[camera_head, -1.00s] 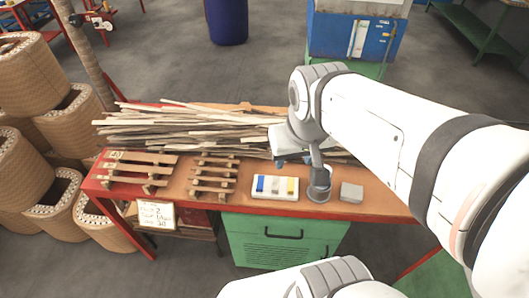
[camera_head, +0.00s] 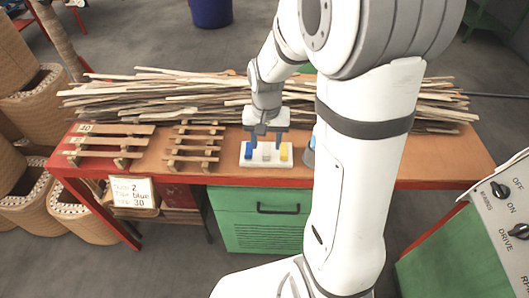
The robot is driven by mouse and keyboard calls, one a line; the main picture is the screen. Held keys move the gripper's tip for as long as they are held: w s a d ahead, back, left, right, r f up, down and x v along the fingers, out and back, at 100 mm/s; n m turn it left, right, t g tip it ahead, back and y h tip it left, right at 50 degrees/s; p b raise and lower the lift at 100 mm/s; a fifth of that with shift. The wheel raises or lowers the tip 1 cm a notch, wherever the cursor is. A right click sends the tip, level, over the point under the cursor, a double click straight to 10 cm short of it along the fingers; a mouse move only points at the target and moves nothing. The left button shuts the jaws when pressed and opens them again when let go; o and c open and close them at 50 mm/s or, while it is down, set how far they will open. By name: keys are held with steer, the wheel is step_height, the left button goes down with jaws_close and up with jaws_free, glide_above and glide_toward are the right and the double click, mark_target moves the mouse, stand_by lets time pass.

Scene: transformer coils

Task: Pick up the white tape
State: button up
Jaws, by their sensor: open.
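A white tray (camera_head: 266,163) sits on the workbench. It holds a blue piece (camera_head: 248,152) at left, a pale white-grey piece, taken as the white tape (camera_head: 267,153), in the middle, and a yellow piece (camera_head: 284,152) at right. My gripper (camera_head: 266,138) points down over the tray, above the middle piece. Its two fingers are spread and nothing is between them. The fingers partly cover the back of the tray. I cannot tell the exact height of the fingertips above the tape.
The workbench (camera_head: 420,167) has a pile of wooden strips (camera_head: 160,97) along its back and wooden racks (camera_head: 195,147) at left. A small grey-blue object (camera_head: 309,157) stands right of the tray, partly behind my arm. A control panel (camera_head: 500,205) is at right.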

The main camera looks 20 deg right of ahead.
mark_target(266, 153)
step_height(266, 153, down, 5)
steer(key=shift+s+f, duration=0.1)
steer(key=shift+s, duration=0.05)
steer(key=shift+c, duration=0.4)
jaws_close()
